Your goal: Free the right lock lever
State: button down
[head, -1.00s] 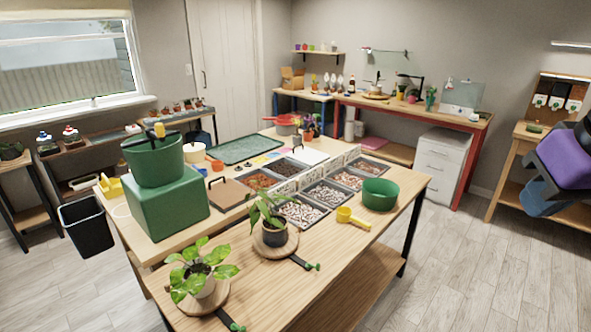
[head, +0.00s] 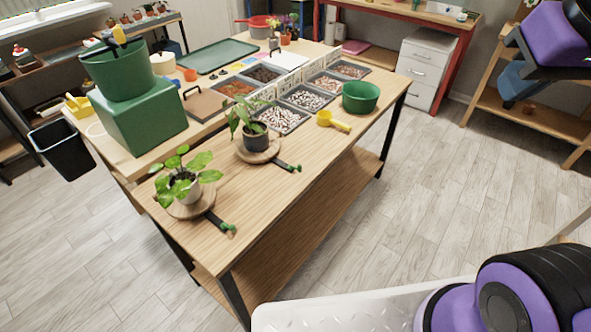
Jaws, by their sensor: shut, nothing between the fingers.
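Two potted plants stand on round wooden turntables on the wooden bench. The right turntable (head: 248,151) bears a plant in a dark pot (head: 256,137). The right lock lever (head: 284,164), a black bar with green knobs at its outer end, sticks out from it toward the right. The left lock lever (head: 217,219) is a similar black bar with a green end. Both levers lie low near the bench top. My gripper is not visible; only purple and black parts of my arm show at the right.
A green bowl (head: 360,98) and a yellow scoop (head: 334,122) are on the bench right of the plants. Trays of pebbles (head: 306,98) lie behind. A green box (head: 139,124) with a bucket stands left. The floor (head: 400,190) right of the bench is clear.

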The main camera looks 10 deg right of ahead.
jog(key=w+a+f+n, duration=0.1)
jog(key=w+f+n, duration=0.2)
jog(key=w+f, duration=0.35)
jog(key=w+a+f+n+t, duration=0.1)
jog(key=w+f+n, duration=0.2)
jog(key=w, duration=0.6)
jog(key=w+a+f+n, duration=0.1)
jog(key=w+f+n, duration=0.2)
jog(key=w+f, duration=0.35)
jog(key=w+a+f+n+y, duration=0.2)
jog(key=a+f+n, duration=0.1)
jog(key=f, duration=0.5)
jog(key=w+a+f+n+g+y, duration=0.1)
jog(key=a+f+n, duration=0.2)
jog(key=f, duration=0.5)
jog(key=w+a+f+n+y, duration=0.2)
jog(key=a+f, duration=0.3)
jog(key=f, duration=0.4)
jog(key=shift+w+a+n+y, duration=0.3)
jog(key=shift+w+a+n, duration=0.05)
jog(key=shift+n, duration=0.55)
jog(key=shift+f, duration=0.1)
